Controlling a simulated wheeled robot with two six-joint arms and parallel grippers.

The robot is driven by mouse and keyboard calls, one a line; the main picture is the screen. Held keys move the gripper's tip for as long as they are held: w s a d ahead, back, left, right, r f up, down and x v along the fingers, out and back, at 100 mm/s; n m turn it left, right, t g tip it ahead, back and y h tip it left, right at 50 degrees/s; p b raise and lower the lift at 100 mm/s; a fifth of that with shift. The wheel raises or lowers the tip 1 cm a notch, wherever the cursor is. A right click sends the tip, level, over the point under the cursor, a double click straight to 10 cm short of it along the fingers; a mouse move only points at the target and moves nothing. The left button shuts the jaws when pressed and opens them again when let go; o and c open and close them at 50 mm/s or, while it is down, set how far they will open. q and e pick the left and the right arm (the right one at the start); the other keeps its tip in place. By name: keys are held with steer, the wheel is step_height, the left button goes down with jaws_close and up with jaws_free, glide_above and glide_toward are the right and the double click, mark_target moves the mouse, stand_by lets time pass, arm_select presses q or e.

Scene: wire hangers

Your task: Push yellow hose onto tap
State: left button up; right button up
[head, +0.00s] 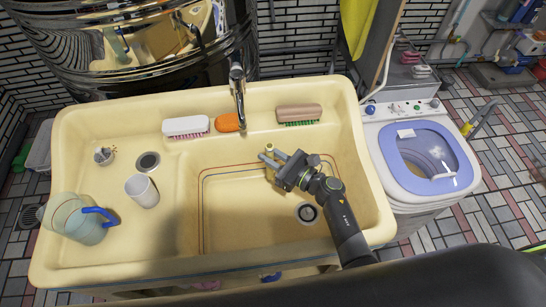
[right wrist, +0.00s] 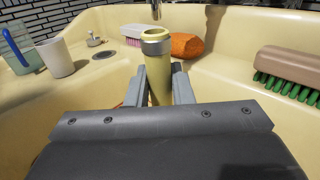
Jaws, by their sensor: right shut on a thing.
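The tap (head: 238,85) is a metal spout at the back middle of the sink, pointing down over the basin. My right gripper (head: 272,158) is over the basin, below and right of the tap. In the right wrist view its two fingers (right wrist: 158,88) are shut on the yellow hose (right wrist: 160,85). The hose end stands upright with a grey metal clamp around it and its open mouth upward. The hose end is apart from the tap. A small part of the tap (right wrist: 155,10) shows behind the mouth. My left gripper is not in view.
A white brush (head: 186,126), an orange sponge (head: 229,123) and a brown brush (head: 298,113) lie along the sink's back ledge. A white cup (head: 142,190) and a jug (head: 80,220) stand at left. A washing machine (head: 425,160) stands right of the sink (head: 350,140).

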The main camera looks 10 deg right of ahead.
steer(key=w+a+f+b, duration=0.2)
steer(key=w+a+b, duration=0.3)
steer(key=w+a, duration=0.1)
steer(key=shift+w+a+f, duration=0.15)
steer(key=shift+w+a, duration=0.05)
stand_by(0.4)
steer(key=shift+b, duration=0.35)
stand_by(1.3)
steer(key=shift+r+p, duration=1.55)
steer(key=shift+r, duration=0.25)
steer(key=o, duration=1)
